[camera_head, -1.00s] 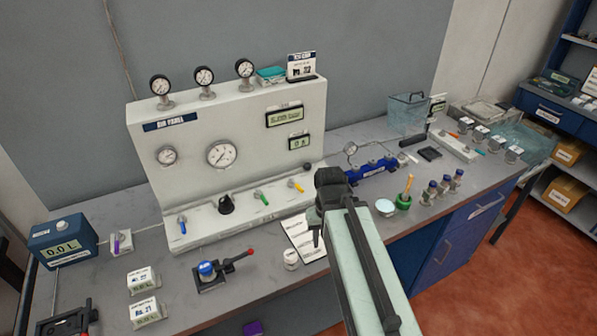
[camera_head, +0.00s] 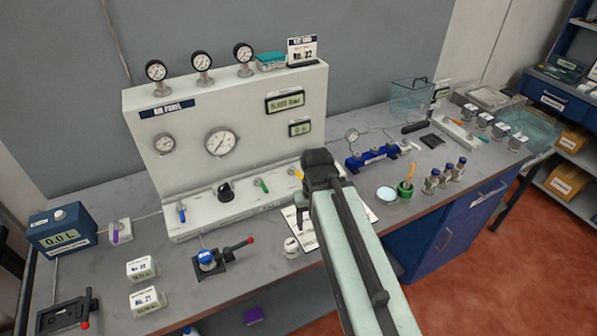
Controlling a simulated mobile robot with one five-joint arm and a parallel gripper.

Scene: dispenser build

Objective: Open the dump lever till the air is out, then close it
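The white air panel (camera_head: 255,125) stands at the back of the bench with gauges and two displays. Small levers stick up from its lower ledge: blue (camera_head: 181,212), green (camera_head: 261,185) and yellow (camera_head: 298,174), with a black knob (camera_head: 225,191) between blue and green. A purple lever (camera_head: 115,235) is on a small white block at left. I cannot read which one is the dump lever.
A blue box (camera_head: 62,232) reading 0.0 L stands at far left. On the bench front are a red-tipped lever on a black base (camera_head: 222,256), white label blocks (camera_head: 147,301) and a small white jar (camera_head: 291,247). A blue manifold (camera_head: 372,156) stands to the right.

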